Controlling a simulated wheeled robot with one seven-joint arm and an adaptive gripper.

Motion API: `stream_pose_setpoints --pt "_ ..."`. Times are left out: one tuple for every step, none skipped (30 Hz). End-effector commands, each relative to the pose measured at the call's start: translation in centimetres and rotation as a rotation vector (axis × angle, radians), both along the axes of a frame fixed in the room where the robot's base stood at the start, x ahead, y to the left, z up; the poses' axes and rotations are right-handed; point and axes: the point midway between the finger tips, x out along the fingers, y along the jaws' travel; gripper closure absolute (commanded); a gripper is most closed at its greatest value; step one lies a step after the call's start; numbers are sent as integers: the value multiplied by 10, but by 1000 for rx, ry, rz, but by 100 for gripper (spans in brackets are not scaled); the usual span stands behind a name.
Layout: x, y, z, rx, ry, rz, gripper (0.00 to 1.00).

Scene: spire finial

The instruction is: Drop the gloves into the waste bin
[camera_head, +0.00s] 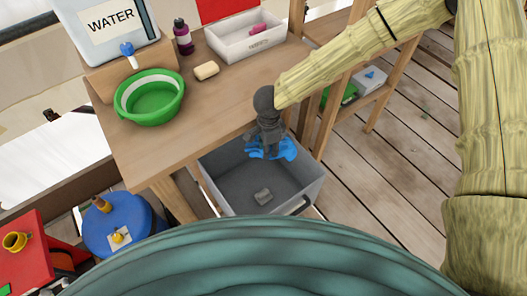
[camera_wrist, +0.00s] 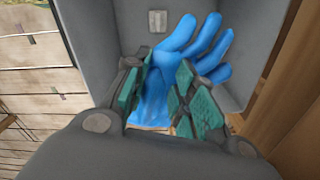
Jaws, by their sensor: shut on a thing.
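Blue gloves (camera_head: 284,149) hang from my gripper (camera_head: 267,143), over the back right part of the grey waste bin (camera_head: 213,192). In the wrist view, my gripper (camera_wrist: 163,95) has its green-padded fingers closed around the lower part of the blue gloves (camera_wrist: 188,45), with the glove fingers spread out past them. The grey bin (camera_wrist: 100,35) lies behind the gloves in that view. A small grey piece (camera_head: 263,196) lies on the bin floor, and it also shows in the wrist view (camera_wrist: 157,21).
A wooden table (camera_head: 170,145) stands beside the bin, carrying a green basin (camera_head: 152,97), a water container (camera_head: 108,25), a white tray (camera_head: 245,36) and a soap bar (camera_head: 206,70). The plank floor (camera_head: 375,180) at right is clear.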

Motion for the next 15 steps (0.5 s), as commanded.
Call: stream_pose_setpoints --pt "-3 4 -2 2 1 -22 94" --pt "-4 6 -4 2 3 -38 94" --pt "-6 8 -5 3 3 -55 94" --pt "-7 10 -6 4 4 -67 94" --pt "-8 11 -7 5 4 -78 94" --pt "-9 13 -8 5 4 -90 94" --pt "-10 14 -8 6 4 -98 94" --pt "-10 15 -9 6 4 -104 94" --pt "-11 16 -9 6 4 -110 94" --pt "-11 16 -10 6 4 -114 94" --pt "-11 16 -10 6 4 -117 94" --pt "-12 17 -11 7 4 -120 94" --pt "-12 17 -12 7 4 -122 94" --pt "-12 17 -13 7 4 -122 94" --pt "-12 17 -14 7 4 -122 94"
